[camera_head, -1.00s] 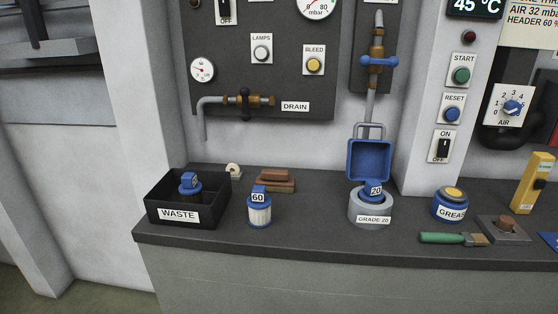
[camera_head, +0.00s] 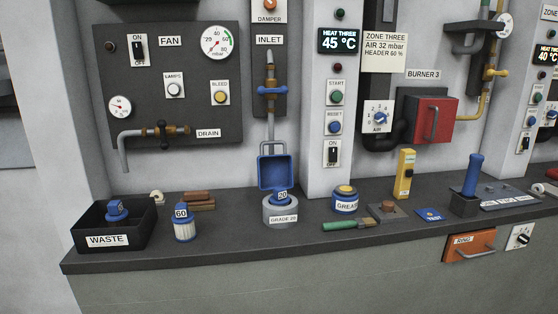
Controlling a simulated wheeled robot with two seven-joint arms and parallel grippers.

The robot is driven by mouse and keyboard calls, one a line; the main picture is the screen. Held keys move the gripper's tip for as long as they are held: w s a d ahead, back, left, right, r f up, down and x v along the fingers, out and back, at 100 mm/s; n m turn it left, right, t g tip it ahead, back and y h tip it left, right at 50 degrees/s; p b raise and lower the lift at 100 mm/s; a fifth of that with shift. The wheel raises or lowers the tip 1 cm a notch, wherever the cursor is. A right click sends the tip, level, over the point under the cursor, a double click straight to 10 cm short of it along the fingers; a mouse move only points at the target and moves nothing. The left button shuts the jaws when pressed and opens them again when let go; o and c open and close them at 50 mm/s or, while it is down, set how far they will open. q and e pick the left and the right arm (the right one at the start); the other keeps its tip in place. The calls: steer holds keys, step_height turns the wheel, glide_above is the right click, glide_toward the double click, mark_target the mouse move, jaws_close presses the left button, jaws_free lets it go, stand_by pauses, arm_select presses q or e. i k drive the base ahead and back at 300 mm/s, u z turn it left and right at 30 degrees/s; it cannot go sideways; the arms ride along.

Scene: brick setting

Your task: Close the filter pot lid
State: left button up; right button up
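The filter pot (camera_head: 281,213) is a grey round pot labelled "GRADE 20", standing on the dark bench below the inlet pipe. Its blue square lid (camera_head: 277,173) is swung up and open at the back of the pot, with a wire handle at its top. A blue-topped filter marked "20" (camera_head: 282,197) sits in the pot and sticks up above the rim. Neither of my grippers is in view.
A black waste bin (camera_head: 112,240) holds a blue-capped filter. A filter marked "60" (camera_head: 185,225) stands between bin and pot, with brown bricks (camera_head: 199,201) behind. Right of the pot are a grease tin (camera_head: 345,201), a green-handled brush (camera_head: 347,225) and a yellow device (camera_head: 404,174).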

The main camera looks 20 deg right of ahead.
mark_target(277, 170)
steer(key=z, duration=1.2)
steer(key=i, duration=0.9)
steer(key=u, duration=0.55)
